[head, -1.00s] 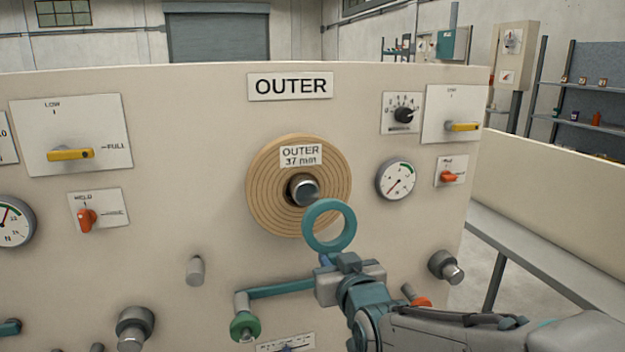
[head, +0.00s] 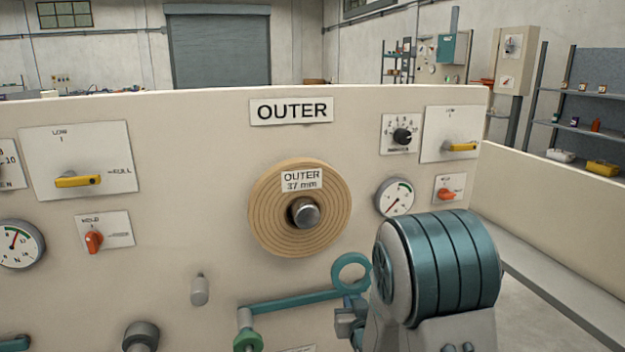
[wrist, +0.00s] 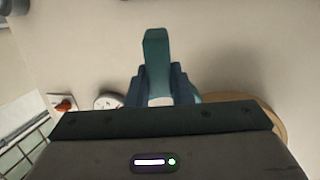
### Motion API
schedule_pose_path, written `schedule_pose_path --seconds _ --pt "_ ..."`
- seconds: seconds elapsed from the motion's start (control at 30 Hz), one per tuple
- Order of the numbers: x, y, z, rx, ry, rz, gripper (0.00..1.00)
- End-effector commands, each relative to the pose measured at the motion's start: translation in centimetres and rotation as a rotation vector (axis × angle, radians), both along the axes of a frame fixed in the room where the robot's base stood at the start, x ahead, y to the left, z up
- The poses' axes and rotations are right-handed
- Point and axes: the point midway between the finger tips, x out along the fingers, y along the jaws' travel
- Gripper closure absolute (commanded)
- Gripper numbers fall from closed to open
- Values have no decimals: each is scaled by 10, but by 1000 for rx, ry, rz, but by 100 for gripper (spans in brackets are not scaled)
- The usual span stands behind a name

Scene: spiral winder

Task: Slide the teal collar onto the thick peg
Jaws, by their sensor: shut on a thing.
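The teal collar (head: 336,272) is a ring, its open face toward the head camera, with its hole showing. My gripper (head: 349,300) is shut on its lower edge, partly hidden behind my arm link. In the wrist view the collar (wrist: 156,55) stands edge-on between the dark blue fingers (wrist: 158,85). The thick peg (head: 308,212) appears to be the short grey peg sticking out of a tan ringed disc (head: 268,215) labelled "OUTER 37 mm". The collar is apart from it, below and to its right.
A teal bar (head: 290,301) with a green knob (head: 247,340) runs left of my gripper. Other stubs (head: 200,290) (head: 141,334) stick out lower left. A gauge (head: 395,197) and an orange switch (head: 447,194) are right of the disc.

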Motion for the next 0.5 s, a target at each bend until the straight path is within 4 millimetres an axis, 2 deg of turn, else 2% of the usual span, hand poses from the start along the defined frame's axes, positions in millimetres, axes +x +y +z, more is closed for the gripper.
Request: schedule_pose_path --seconds 0.3,0.5 --pt "1 -32 -60 2 5 -54 100" --pt "-5 -45 -87 7 3 -73 100"
